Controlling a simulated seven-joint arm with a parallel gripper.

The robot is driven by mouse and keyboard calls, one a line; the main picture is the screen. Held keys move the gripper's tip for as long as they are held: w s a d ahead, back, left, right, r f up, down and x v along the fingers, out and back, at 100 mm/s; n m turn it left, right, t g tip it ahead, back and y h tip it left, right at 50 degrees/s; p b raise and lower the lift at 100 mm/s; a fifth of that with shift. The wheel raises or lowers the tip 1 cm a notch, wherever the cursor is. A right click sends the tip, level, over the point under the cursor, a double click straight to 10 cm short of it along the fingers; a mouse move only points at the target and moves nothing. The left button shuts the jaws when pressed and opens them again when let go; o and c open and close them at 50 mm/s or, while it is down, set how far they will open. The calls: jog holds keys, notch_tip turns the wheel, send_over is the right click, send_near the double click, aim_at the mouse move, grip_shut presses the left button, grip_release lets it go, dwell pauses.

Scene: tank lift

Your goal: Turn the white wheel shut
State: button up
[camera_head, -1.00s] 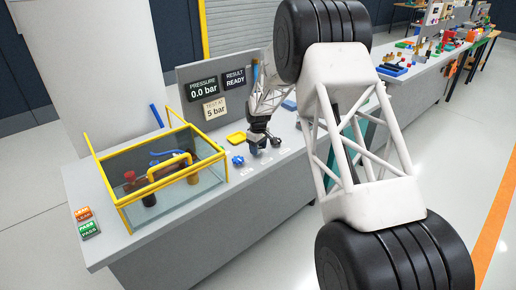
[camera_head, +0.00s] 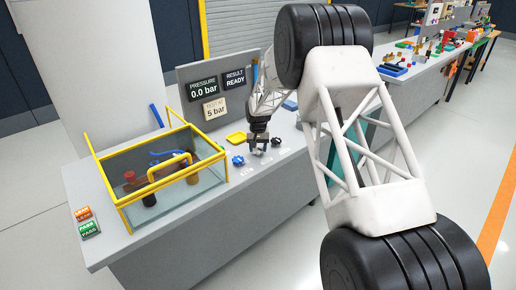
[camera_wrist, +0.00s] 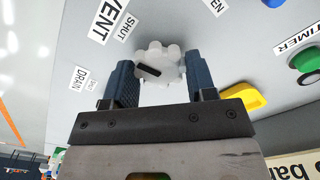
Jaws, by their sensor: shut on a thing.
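The white wheel (camera_wrist: 160,55), a lobed knob with a black mark on it, sits between the two blue-grey fingers of my gripper (camera_wrist: 162,72) in the wrist view. The fingers are shut on it from both sides. Labels reading VENT (camera_wrist: 103,22), SHUT (camera_wrist: 124,26) and DRAIN (camera_wrist: 80,79) lie on the grey bench near it. In the head view my gripper (camera_head: 258,147) points down at the bench top and hides the white wheel.
A blue wheel (camera_head: 238,160) and a black wheel (camera_head: 276,142) stand close on either side of my gripper. A yellow-framed glass tank (camera_head: 122,205) is to the left.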

aim_at(258, 148)
jog(key=shift+m, duration=0.6)
jog(key=o, duration=0.9)
jog(key=shift+r, duration=0.15)
jog(key=shift+r, duration=3.8)
jog(key=shift+r, duration=0.1)
